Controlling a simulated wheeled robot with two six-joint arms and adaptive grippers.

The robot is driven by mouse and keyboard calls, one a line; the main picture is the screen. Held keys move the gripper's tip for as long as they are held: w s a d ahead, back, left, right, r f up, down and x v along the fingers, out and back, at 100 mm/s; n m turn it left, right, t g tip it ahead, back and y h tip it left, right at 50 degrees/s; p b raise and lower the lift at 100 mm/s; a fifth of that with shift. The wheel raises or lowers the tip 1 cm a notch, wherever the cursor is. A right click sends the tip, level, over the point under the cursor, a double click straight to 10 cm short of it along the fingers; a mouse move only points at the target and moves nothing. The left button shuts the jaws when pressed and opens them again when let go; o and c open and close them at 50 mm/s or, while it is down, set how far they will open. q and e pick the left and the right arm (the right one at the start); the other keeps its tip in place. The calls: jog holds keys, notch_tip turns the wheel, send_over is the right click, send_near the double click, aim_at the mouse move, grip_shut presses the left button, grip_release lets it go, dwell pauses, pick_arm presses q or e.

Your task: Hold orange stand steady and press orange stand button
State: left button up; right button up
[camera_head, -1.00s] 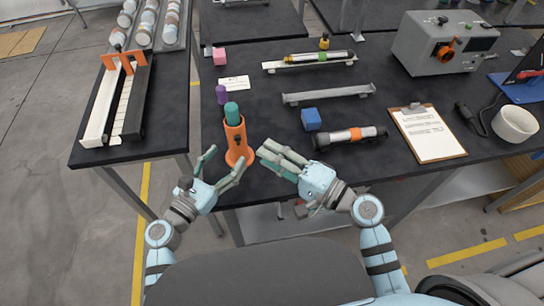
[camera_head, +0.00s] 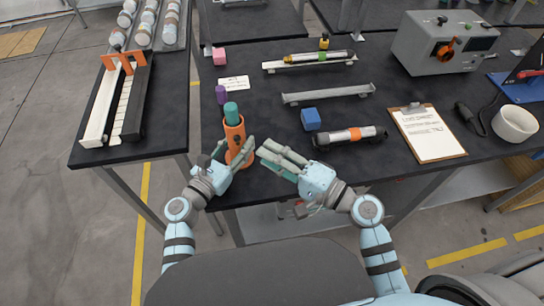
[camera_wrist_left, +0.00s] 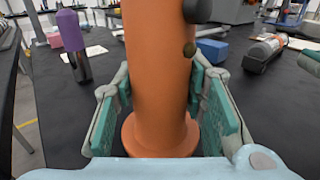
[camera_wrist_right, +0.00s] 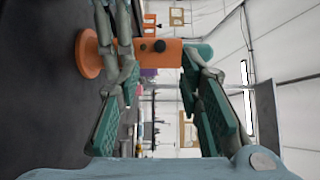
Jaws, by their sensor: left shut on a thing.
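The orange stand (camera_head: 235,140) is upright near the front edge of the dark table, with a teal-topped item (camera_head: 231,110) in its top. My left gripper (camera_head: 234,158) is shut around its lower body. In the left wrist view the orange stand (camera_wrist_left: 155,70) is between the two finger pads. A dark round knob, likely the button (camera_wrist_left: 190,49), is on its side; it also shows in the right wrist view (camera_wrist_right: 159,46). My right gripper (camera_head: 262,160) is open and empty just right of the stand, its fingers pointing at it.
A purple-capped item (camera_head: 221,94) stands behind the orange stand. A clipboard (camera_head: 428,133) is farther right. The table's front edge is close below the grippers.

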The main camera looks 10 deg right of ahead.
grip_shut()
dwell(1.2)
